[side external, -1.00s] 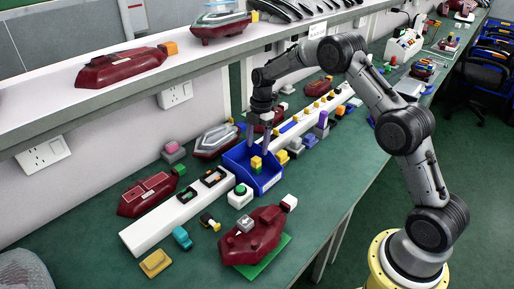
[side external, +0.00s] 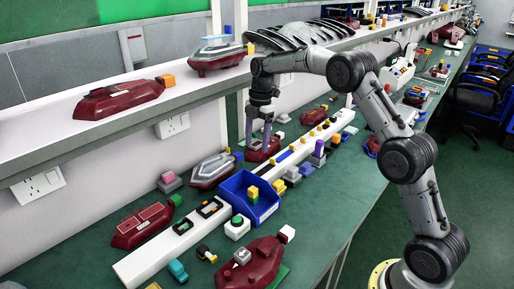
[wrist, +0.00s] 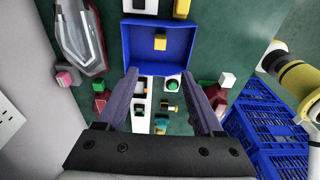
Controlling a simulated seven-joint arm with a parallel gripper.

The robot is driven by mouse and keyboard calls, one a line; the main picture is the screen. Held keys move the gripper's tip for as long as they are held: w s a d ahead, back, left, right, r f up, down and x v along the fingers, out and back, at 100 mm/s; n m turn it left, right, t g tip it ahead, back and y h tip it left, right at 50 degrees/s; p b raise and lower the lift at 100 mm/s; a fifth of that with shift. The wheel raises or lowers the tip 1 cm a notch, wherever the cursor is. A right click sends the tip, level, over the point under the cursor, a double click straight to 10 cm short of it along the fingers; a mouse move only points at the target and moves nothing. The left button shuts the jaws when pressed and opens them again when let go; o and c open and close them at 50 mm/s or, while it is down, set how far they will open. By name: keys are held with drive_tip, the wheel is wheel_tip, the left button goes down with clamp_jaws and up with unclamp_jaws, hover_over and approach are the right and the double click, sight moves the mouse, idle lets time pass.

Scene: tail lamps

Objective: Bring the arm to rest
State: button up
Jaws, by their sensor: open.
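My gripper (side external: 258,142) is open and empty in the side external view, held above and behind the blue bin (side external: 237,208). In the wrist view my gripper (wrist: 161,78) shows two spread purple-grey fingers with nothing between them. The blue bin (wrist: 190,50) also shows beyond the fingertips, with a yellow block (wrist: 160,41) inside. In the side external view the yellow block (side external: 253,191) stands in the bin. A dark red tail lamp (side external: 262,155) lies behind the fingers, partly hidden; I cannot tell how far apart they are.
A white strip (side external: 150,258) with small parts runs along the green bench. Red lamps (side external: 140,226) and a grey-topped lamp (side external: 212,171) lie beside it. A shelf (side external: 60,130) with lamps runs behind my arm. Blue crates (wrist: 262,130) stand at the right in the wrist view.

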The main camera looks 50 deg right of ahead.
drive_tip(key=s+a+r+t, duration=0.1)
drive_tip(key=s+a+r, duration=0.1)
drive_tip(key=r, duration=0.4)
drive_tip(key=s+a+r+t, duration=0.1)
drive_tip(key=s+a+r, duration=0.1)
drive_tip(key=r, duration=0.4)
drive_tip(key=s+a+r+m+t, duration=0.2)
drive_tip(key=s+a+r, duration=0.3)
drive_tip(key=s+r, duration=0.5)
drive_tip(key=s+a+f+m+t+h, duration=0.1)
drive_tip(key=s+f+m, duration=0.15)
drive_tip(key=s, duration=0.55)
drive_tip(key=s+a+f+m, duration=0.1)
drive_tip(key=s+m, duration=0.2)
drive_tip(key=s, duration=0.4)
drive_tip(key=s+f+m, duration=0.7)
drive_tip(key=f+m, duration=0.2)
drive_tip(key=m, duration=0.1)
drive_tip(key=shift+s+f+t, duration=0.15)
drive_tip(key=shift+s+t, duration=0.15)
drive_tip(key=shift+d+m, duration=0.1)
drive_tip(key=shift+m, duration=0.15)
